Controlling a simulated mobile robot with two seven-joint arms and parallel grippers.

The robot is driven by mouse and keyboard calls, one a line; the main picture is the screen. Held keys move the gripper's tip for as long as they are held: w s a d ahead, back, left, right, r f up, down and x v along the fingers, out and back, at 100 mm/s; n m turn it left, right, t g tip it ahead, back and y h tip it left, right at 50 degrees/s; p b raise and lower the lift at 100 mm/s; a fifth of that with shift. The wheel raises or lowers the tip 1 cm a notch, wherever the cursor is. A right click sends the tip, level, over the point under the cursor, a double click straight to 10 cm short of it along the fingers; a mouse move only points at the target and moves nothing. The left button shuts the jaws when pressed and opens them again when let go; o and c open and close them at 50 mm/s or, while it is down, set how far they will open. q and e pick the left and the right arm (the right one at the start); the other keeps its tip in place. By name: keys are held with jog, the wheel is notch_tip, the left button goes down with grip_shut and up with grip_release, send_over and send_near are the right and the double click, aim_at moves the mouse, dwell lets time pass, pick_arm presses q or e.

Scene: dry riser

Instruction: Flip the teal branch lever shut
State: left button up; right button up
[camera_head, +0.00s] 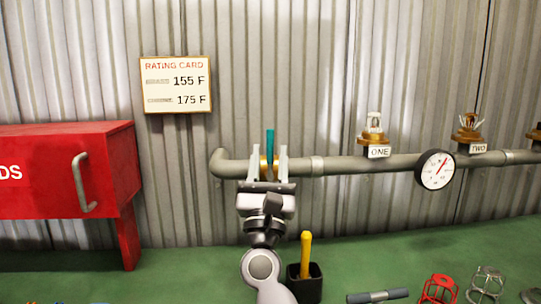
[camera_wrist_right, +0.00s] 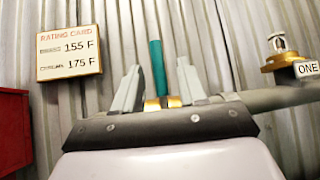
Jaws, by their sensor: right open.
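The teal branch lever (camera_head: 270,145) stands upright on the left part of the grey pipe (camera_head: 345,166). In the right wrist view the lever (camera_wrist_right: 158,68) rises from a brass fitting (camera_wrist_right: 162,103). My right gripper (camera_head: 268,158) is open in front of the lever. In both views its two fingers show on either side of the lever, with gaps between. I cannot tell whether the lever lies fully between the fingertips in depth. The gripper hides the lever's lower end and part of the pipe in the head view. My left gripper is not in view.
A red cabinet (camera_head: 55,175) stands at the left. A rating card (camera_head: 178,85) hangs on the corrugated wall. Sprinkler heads marked ONE (camera_head: 375,125) and TWO (camera_head: 467,130) and a gauge (camera_head: 435,169) are on the pipe. A black holder (camera_head: 305,284) with a yellow handle stands below.

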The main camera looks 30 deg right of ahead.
jog(key=b+v, duration=0.1)
jog(key=v, duration=0.4)
jog(key=shift+s+a+f, duration=0.15)
jog(key=shift+s+f, duration=0.1)
dwell(0.3)
